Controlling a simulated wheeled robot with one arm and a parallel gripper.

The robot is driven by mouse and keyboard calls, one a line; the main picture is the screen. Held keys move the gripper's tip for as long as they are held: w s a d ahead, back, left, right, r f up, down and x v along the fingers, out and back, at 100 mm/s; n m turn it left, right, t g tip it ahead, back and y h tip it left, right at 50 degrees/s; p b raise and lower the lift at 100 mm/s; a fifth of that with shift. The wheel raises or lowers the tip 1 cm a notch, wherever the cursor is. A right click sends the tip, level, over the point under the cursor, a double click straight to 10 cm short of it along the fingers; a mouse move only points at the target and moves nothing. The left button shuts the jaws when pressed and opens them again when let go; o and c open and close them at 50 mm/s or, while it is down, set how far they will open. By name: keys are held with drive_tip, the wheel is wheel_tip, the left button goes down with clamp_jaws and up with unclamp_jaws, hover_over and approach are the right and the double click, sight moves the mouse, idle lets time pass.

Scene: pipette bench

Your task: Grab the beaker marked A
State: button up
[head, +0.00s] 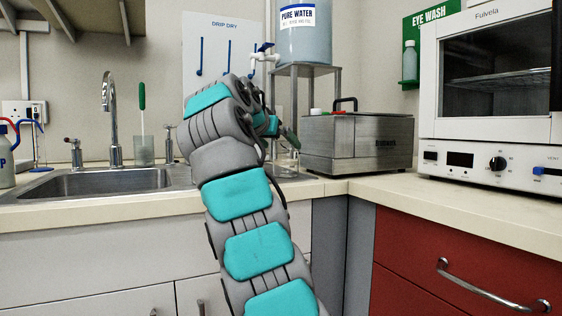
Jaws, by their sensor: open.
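A clear glass beaker (285,163) stands on the counter right of the sink, below the water tank. My gripper partly hides it, and I cannot read any mark on it. Another glass vessel (144,151) stands behind the sink with a green-handled tool upright in it; no letter is legible there either. My gripper (289,137) is open, seen small and partly hidden behind my arm's wrist. It is just above the beaker in the picture; I cannot tell how far apart they are.
A steel bath (358,145) stands close right of the beaker, and a metal stand (306,70) holds the water tank (304,40) behind. The sink (95,182) and tap (110,115) are left. A white oven (490,100) fills the right. The counter's front right corner is clear.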

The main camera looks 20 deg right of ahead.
sight(290, 152)
drive_tip(key=shift+x, duration=3.95)
drive_tip(key=shift+s+d+f, duration=0.1)
drive_tip(key=shift+s, duration=0.05)
drive_tip(key=shift+c, duration=0.2)
drive_tip(key=c, duration=1.1)
drive_tip(key=shift+c, duration=0.2)
